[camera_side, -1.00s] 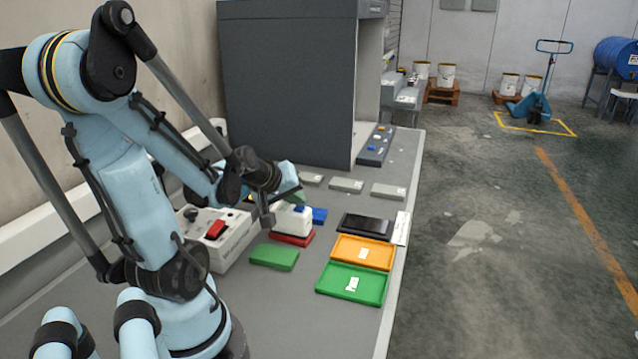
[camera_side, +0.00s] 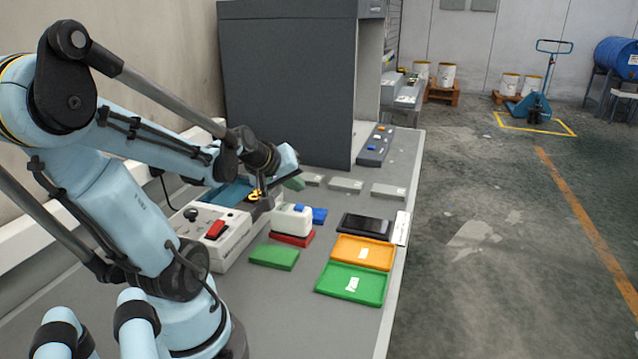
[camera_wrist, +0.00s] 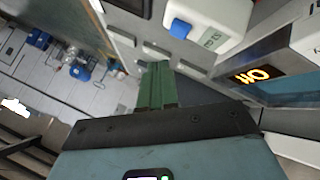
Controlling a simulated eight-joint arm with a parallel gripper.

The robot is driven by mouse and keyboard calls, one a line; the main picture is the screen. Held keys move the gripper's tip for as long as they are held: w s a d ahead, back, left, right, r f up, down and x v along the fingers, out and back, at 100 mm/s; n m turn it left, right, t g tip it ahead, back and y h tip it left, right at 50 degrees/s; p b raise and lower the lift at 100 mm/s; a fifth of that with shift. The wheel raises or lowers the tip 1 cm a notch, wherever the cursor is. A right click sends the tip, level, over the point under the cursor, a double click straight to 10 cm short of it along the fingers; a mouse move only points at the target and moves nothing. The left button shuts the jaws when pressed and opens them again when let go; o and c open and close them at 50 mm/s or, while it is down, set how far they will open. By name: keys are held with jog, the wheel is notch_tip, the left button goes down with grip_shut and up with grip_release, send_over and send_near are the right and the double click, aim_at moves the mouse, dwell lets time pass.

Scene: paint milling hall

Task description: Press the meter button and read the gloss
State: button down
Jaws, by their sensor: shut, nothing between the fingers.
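The white meter (camera_side: 291,219) with a blue button (camera_side: 300,208) on top stands on a red panel (camera_side: 292,239). My gripper (camera_side: 296,184) is above and behind the meter, apart from the button. Its green fingers (camera_wrist: 156,85) are shut and empty in the wrist view. A dark display (camera_wrist: 268,72) beside the meter shows lit orange characters that look like "NO". It also shows as an orange mark in the side view (camera_side: 255,195).
A control box (camera_side: 213,235) with a red switch stands left of the meter. A green panel (camera_side: 274,257) lies in front. Orange (camera_side: 362,253) and green (camera_side: 351,284) trays and a dark slab (camera_side: 365,226) are to the right. A large grey cabinet (camera_side: 287,85) stands behind.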

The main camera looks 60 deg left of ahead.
aim_at(296, 207)
jog(key=shift+r, duration=1.55)
jog(key=w+d+f+m+g+h, duration=0.1)
jog(key=d+m+h, duration=0.3)
jog(key=d+m, duration=1)
jog(key=w+d+f, duration=0.1)
jog(key=d, duration=0.7)
jog(key=shift+w+d, duration=0.2)
jog(key=shift+d, duration=0.15)
